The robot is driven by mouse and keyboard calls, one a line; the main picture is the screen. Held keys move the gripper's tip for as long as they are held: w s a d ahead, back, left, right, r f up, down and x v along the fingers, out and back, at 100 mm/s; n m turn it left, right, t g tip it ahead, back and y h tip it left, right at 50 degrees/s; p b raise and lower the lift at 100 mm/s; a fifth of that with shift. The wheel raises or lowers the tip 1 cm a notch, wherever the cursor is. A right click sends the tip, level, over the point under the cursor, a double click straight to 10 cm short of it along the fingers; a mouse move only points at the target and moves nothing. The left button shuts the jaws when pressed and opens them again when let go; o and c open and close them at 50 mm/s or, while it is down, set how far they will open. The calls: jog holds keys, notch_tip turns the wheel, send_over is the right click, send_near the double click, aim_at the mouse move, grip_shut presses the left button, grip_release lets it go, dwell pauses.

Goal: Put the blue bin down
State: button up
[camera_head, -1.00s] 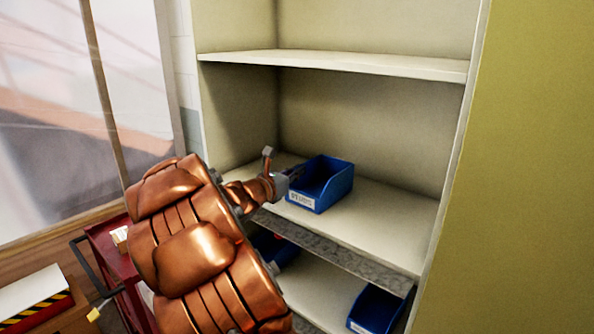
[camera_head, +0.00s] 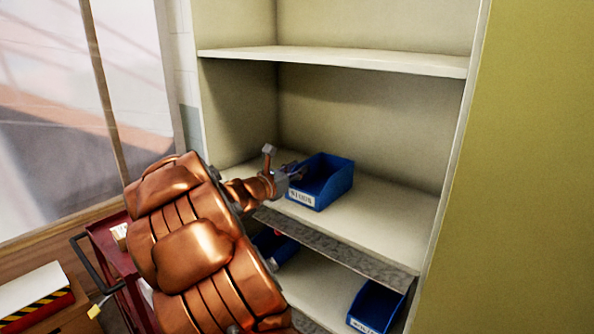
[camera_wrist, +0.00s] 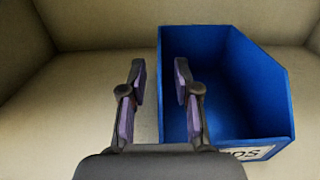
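The blue bin (camera_head: 322,185) with a white label on its front is on the middle shelf (camera_head: 385,215) of the cabinet and looks upright, resting on the board. In the wrist view the bin (camera_wrist: 245,90) fills the right half. My gripper (camera_wrist: 160,82) is at its left wall. The two fingers are spread, one outside the wall and one over the bin's inside, with a gap on both sides of the wall. The bin looks empty. In the head view my gripper (camera_head: 290,172) is small and its fingertips are partly hidden.
Another blue bin (camera_head: 375,307) stands on the lower shelf at right, and a further one (camera_head: 272,245) is partly hidden behind my arm. An upper shelf (camera_head: 340,60) is overhead. The middle shelf is clear to the right of the bin. A red cart (camera_head: 112,245) stands at left.

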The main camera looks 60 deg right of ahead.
jog(key=shift+r, duration=0.25)
jog(key=b+v, duration=0.2)
jog(key=v, duration=1)
jog(key=shift+f+b, duration=0.1)
jog(key=shift+b, duration=0.25)
jog(key=s+a+f+m+y, duration=0.4)
jog(key=s+a+f+m, duration=0.15)
jog(key=a, duration=0.35)
jog(key=s+a+f+m+y, duration=0.5)
jog(key=s+a, duration=0.1)
jog(key=a, duration=0.2)
jog(key=s+a+f+m+y, duration=0.1)
jog(key=a+f+y, duration=0.1)
jog(key=a, duration=0.6)
jog(key=s+a+f+m+t+y, duration=0.1)
jog(key=s+a+f+m+y, duration=0.1)
jog(key=a, duration=0.7)
jog(key=s+a+f+m+t+y, duration=0.1)
jog(key=a+y, duration=0.3)
jog(key=a, duration=0.5)
jog(key=shift+s+a+f+m+y, duration=0.3)
jog(key=shift+s+f+m, duration=0.2)
jog(key=shift+f, duration=0.2)
jog(key=shift+o, duration=0.3)
jog(key=shift+d, duration=0.1)
